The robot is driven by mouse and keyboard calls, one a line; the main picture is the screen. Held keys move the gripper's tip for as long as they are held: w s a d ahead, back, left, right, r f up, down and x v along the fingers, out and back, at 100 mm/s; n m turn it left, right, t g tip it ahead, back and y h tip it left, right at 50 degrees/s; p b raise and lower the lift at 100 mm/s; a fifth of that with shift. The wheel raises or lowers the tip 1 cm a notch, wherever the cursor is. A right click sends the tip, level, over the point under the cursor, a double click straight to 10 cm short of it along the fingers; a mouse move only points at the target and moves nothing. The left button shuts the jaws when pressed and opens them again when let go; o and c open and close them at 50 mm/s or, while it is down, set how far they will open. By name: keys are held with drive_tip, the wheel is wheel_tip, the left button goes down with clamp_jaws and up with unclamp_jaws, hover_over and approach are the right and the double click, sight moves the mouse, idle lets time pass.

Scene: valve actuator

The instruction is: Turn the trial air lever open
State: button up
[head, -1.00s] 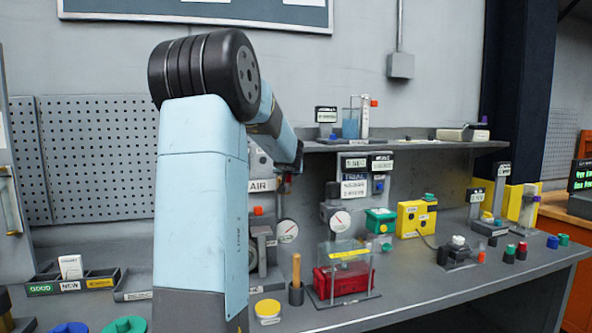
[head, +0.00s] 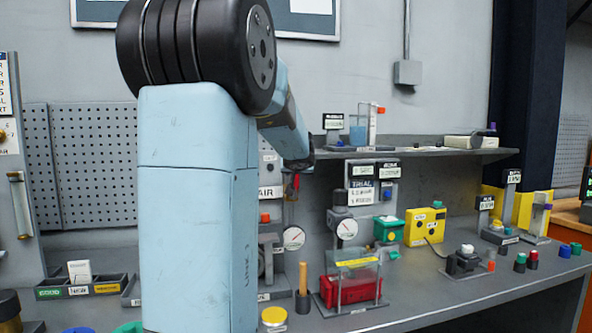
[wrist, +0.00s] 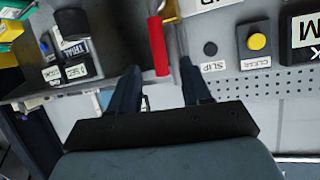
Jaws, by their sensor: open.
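A lever with a red grip (wrist: 158,45), which I take as the trial air lever, shows in the wrist view at top centre. Its red end reaches down toward the gap between my gripper's (wrist: 162,70) two dark fingers. The fingers are spread, one on each side of the grip's line, and neither is clearly touching it. In the head view a small red piece of the lever (head: 296,181) shows just below my arm's end, beside the AIR sign (head: 267,193). My fingers are not clear there, and my arm covers part of the panel.
A yellow button (wrist: 257,41) and a dark button (wrist: 210,49) with SLIP and CLEAR labels are close to the lever. A TRIAL sign (head: 362,190), gauge (head: 293,238), red box (head: 350,290) and wooden-handled tool (head: 303,278) are on the bench right of my arm.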

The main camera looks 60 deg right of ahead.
drive_tip(key=shift+v, duration=1.75)
drive_tip(key=shift+w+a, duration=0.1)
drive_tip(key=w+a+n+t+y, duration=0.4)
drive_tip(key=w+a, duration=0.8)
drive_tip(key=a, duration=0.3)
drive_tip(key=w+a+f+n+y, duration=0.1)
drive_tip(key=w+a+n+y, duration=0.15)
drive_tip(key=a, duration=0.75)
drive_tip(key=w+a+f+n+y, duration=0.1)
drive_tip(key=w+a+f+y, duration=0.15)
drive_tip(key=a, duration=0.65)
drive_tip(key=s+a+f+n+g+y, duration=0.1)
drive_tip(key=a+n+y, duration=0.1)
drive_tip(key=a, duration=0.5)
drive_tip(key=s+a+f+n+y, duration=0.1)
drive_tip(key=s+a+f, duration=0.1)
drive_tip(key=a, duration=0.6)
drive_tip(key=s+a+f+n+g, duration=0.2)
drive_tip(key=s+a+f, duration=0.4)
drive_tip(key=s+a, duration=0.3)
drive_tip(key=shift+s+a+n+g, duration=0.35)
drive_tip(key=shift+s+g, duration=0.2)
drive_tip(key=shift+g, duration=0.25)
